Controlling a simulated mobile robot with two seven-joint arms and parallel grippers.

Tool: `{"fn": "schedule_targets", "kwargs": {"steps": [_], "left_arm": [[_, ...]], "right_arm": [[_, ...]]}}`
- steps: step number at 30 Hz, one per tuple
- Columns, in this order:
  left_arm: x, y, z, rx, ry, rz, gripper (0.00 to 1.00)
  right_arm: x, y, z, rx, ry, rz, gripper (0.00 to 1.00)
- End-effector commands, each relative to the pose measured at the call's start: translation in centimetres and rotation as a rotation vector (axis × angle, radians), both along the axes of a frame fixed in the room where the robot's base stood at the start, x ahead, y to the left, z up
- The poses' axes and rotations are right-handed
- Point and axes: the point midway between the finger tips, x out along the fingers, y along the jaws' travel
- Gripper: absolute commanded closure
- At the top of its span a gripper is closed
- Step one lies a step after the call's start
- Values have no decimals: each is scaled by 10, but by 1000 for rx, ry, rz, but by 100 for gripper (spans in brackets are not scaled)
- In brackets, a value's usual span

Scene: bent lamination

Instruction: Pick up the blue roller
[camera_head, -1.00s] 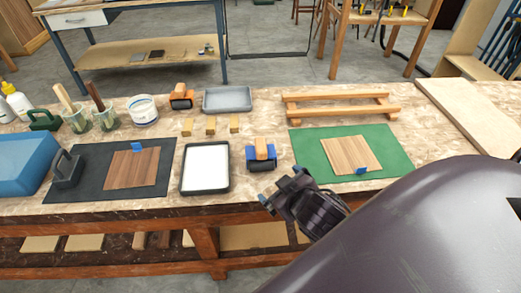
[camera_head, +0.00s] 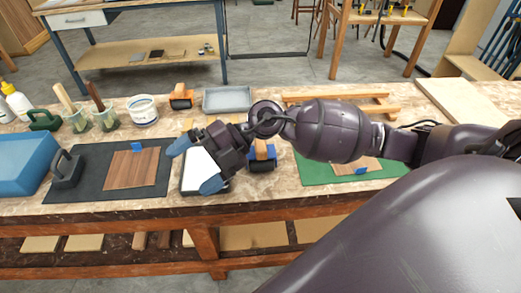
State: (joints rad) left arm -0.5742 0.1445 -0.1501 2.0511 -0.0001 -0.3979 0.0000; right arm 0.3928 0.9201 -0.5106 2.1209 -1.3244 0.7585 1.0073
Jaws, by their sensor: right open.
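The blue roller (camera_head: 263,162) lies on the workbench, with a blue frame, a dark cylinder and a wooden handle. My right arm's wrist covers part of it from above. My right gripper (camera_head: 196,166) is open, with its two blue-tipped fingers spread and pointing left. It hovers over the black-rimmed white tray, to the left of the blue roller, and nothing shows between its fingers. My left gripper is not in view.
The black-rimmed tray (camera_head: 185,187) is partly hidden under my gripper. A dark mat (camera_head: 90,185) with a wood sheet lies left, a green mat (camera_head: 312,174) right. An orange roller (camera_head: 181,97) and grey tray (camera_head: 227,99) stand behind. Wooden rails (camera_head: 330,97) lie at the back right.

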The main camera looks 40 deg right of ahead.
Motion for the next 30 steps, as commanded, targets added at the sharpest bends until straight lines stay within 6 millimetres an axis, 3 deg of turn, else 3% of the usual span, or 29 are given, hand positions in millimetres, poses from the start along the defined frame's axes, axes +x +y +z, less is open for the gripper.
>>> {"fn": "schedule_targets", "kwargs": {"steps": [7,12,15,18,22,30], "left_arm": [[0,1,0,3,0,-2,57],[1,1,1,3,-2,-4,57],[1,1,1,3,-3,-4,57],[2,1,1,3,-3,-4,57],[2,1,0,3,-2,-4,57],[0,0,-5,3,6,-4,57]], "right_arm": [[25,-82,-29,-622,59,103,0],[46,-150,-22,-982,127,39,0],[53,-179,-13,-1120,158,-10,0],[56,-196,-6,-1201,180,-45,0],[58,-204,-7,-1239,193,-63,0],[57,-203,-42,-1238,196,-58,0]]}}
